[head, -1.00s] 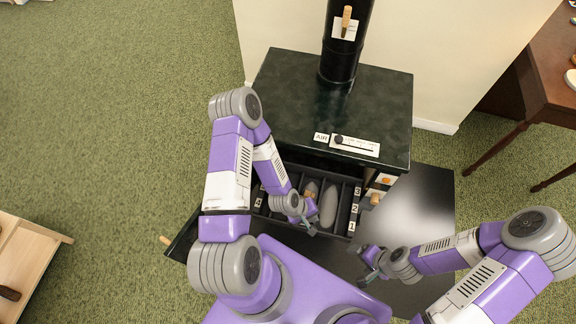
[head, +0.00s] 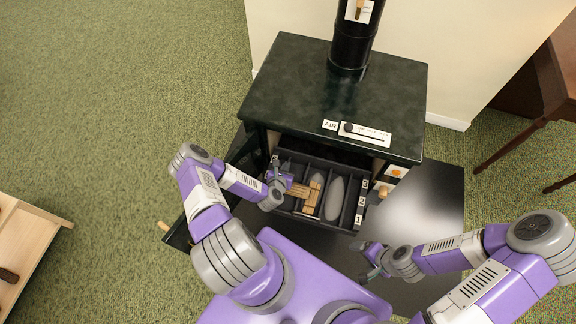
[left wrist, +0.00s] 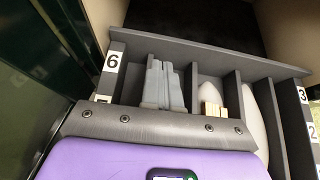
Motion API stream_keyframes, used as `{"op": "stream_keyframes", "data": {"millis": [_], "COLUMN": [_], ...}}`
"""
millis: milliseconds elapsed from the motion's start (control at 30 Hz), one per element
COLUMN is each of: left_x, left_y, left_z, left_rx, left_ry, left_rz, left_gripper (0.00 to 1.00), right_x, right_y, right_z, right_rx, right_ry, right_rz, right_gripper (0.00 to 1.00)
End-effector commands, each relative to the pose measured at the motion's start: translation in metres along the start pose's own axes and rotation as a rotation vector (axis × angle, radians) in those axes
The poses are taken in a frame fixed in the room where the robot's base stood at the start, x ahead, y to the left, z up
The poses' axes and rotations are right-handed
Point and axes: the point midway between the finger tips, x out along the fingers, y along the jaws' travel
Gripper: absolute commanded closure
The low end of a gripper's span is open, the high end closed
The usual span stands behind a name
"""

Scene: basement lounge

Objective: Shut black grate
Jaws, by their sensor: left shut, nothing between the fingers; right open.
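The black grate (head: 350,207), a dark slotted tray, is drawn out at the front of the dark green stove (head: 325,90). Grey rounded pieces (head: 335,193) and a pale wooden piece (head: 304,192) lie in its slots. My left gripper (head: 274,166) is shut and empty over the grate's left part. In the left wrist view its fingers (left wrist: 163,85) lie close before the grate's raised wall (left wrist: 200,54), beside the label 6; I cannot tell whether they touch. My right gripper (head: 372,264) is open and empty, low over the black floor plate, in front of the grate.
A stove door (head: 180,238) with a wooden handle stands open at the left. An orange-marked panel (head: 397,172) with a wooden knob is right of the grate. A black floor plate (head: 430,205) lies around the stove. A wooden table (head: 550,90) stands far right.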

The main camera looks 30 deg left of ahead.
Motion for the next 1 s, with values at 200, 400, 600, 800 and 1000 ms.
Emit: {"op": "stream_keyframes", "data": {"millis": [200,400,600,800,1000], "left_x": [0.044,0.072,0.082,0.082,0.086], "left_y": [-0.001,-0.001,-0.001,-0.001,0.005], "left_z": [-0.003,-0.002,-0.001,0.000,0.002], "left_rx": [0.005,0.005,0.004,0.004,-0.001], "left_ry": [-0.001,0.001,0.002,0.003,0.001], "left_rz": [-0.002,-0.002,-0.002,-0.003,0.007], "left_gripper": [1.00,1.00,1.00,1.00,1.00], "right_x": [0.019,0.029,0.032,0.031,0.031], "right_y": [0.007,0.011,0.012,0.012,0.012], "right_z": [-0.001,-0.001,-0.001,-0.001,-0.001], "right_rx": [0.000,0.000,0.000,0.000,0.000], "right_ry": [0.000,0.000,0.000,0.000,0.000], "right_rz": [0.000,0.000,0.000,0.000,0.000], "right_gripper": [0.16,0.16,0.16,0.16,0.16]}}
